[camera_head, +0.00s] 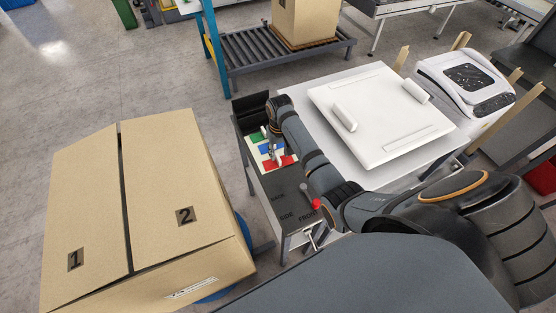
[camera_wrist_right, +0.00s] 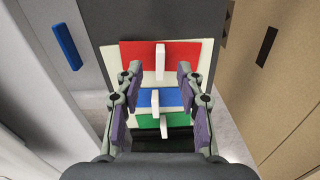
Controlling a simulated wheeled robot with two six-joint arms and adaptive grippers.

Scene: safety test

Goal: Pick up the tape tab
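Red (camera_wrist_right: 135,52), blue (camera_wrist_right: 172,96) and green (camera_wrist_right: 180,120) cards lie on pale backing on a dark-topped stand. Each carries an upright white tab: one on red (camera_wrist_right: 160,62), one on blue (camera_wrist_right: 155,98), one on green (camera_wrist_right: 164,126). In the head view the red card (camera_head: 287,162) and green card (camera_head: 255,138) show beside my right gripper (camera_head: 273,158). In the wrist view my right gripper (camera_wrist_right: 160,72) is open, its fingers on either side of the row of tabs. No tab is visibly gripped; contact is unclear. My left gripper is out of view.
A large cardboard box (camera_head: 75,185) marked 1 and 2 stands left of the stand (camera_head: 275,187). A white table (camera_head: 300,98) with a white handled panel (camera_head: 375,110) is on the right. A red-knobbed lever (camera_head: 315,204) stands at the stand's front.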

